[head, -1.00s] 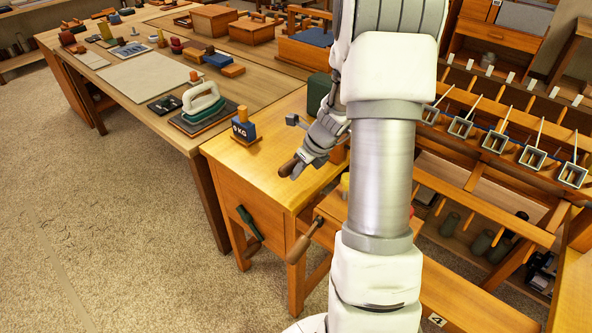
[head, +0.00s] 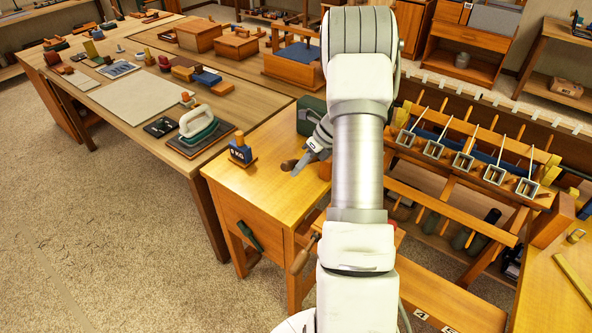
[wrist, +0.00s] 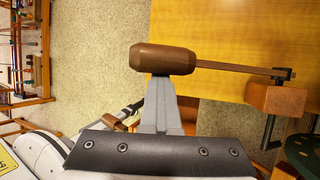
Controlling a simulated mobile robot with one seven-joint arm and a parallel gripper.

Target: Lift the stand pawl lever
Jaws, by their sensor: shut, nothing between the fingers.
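The lever in the wrist view has a thick brown wooden handle (wrist: 162,60) and a thin brown bar (wrist: 235,69) that runs right to a small dark fitting by a wooden block (wrist: 277,100). My gripper (wrist: 160,80) is shut and empty, its grey fingers against or just under the handle; I cannot tell whether they touch. In the head view my gripper (head: 300,165) is beside the brown handle (head: 288,165), over the small wooden table. My arm hides the lever's bar and block there.
A blue weight (head: 240,153) stands on the small table (head: 235,180), with a dark green box (head: 310,116) behind. A crank handle (head: 304,252) sticks out at the table's front. A loom with hanging square frames (head: 434,148) is at right. Open floor lies at left.

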